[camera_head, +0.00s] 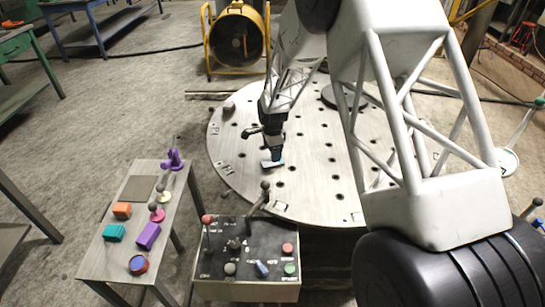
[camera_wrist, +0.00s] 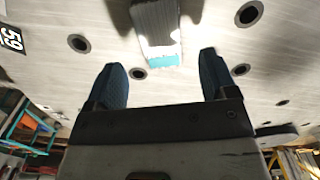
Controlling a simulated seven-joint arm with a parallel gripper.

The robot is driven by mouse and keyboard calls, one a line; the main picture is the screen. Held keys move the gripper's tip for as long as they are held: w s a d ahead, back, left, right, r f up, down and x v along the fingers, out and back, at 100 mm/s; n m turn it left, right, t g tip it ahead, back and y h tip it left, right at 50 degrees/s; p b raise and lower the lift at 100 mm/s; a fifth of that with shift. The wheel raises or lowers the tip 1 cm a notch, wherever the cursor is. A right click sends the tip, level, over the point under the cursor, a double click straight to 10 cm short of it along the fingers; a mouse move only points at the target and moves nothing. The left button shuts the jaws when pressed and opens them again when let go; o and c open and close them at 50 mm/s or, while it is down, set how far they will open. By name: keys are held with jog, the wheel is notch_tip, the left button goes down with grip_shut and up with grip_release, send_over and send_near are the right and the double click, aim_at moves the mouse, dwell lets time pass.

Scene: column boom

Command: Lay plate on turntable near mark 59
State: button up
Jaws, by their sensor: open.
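The plate (camera_head: 272,164) is a small pale flat piece with a teal end. It appears to lie on the round grey turntable (camera_head: 315,195), just below my gripper (camera_head: 272,148). In the wrist view the plate (camera_wrist: 157,25) is at top centre, its teal end towards me. There my gripper (camera_wrist: 163,62) is open, with its two dark fingers apart and the teal end just beyond the gap between the tips. I see no finger touching the plate. The mark 59 (camera_wrist: 11,39) is a black label with white digits at the left edge of the wrist view; I cannot read it in the head view.
The turntable has many dark holes and carries a dark round disc (camera_head: 338,96) and a small knob-like piece (camera_head: 228,107). A control box (camera_head: 246,270) with knobs and levers stands in front. A side table (camera_head: 112,258) holds coloured pieces. A yellow fan (camera_head: 237,38) stands behind.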

notch_tip(320, 180, up, 7)
jog(key=shift+r, duration=0.15)
dwell(0.9)
jog(key=s+d+r+n+t, duration=0.1)
jog(key=s+d+r+n, duration=0.2)
jog(key=s+d+r, duration=0.5)
jog(key=s+d+r+n, duration=0.3)
jog(key=s+d+r, duration=0.1)
jog(key=s+r, duration=0.8)
jog(key=s+d+r+n, duration=0.1)
jog(key=s+d+n, duration=0.1)
jog(key=s, duration=0.7)
jog(key=s+d+r+n+t, duration=0.1)
jog(key=s+d+r+n, duration=0.1)
jog(key=s, duration=0.7)
jog(key=s+d+r+n, duration=0.2)
jog(key=s+d+n, duration=0.1)
jog(key=s, duration=0.6)
jog(key=shift+s+d+n+t, duration=0.2)
jog(key=shift+d+n+t, duration=0.1)
jog(key=shift+d+n, duration=0.1)
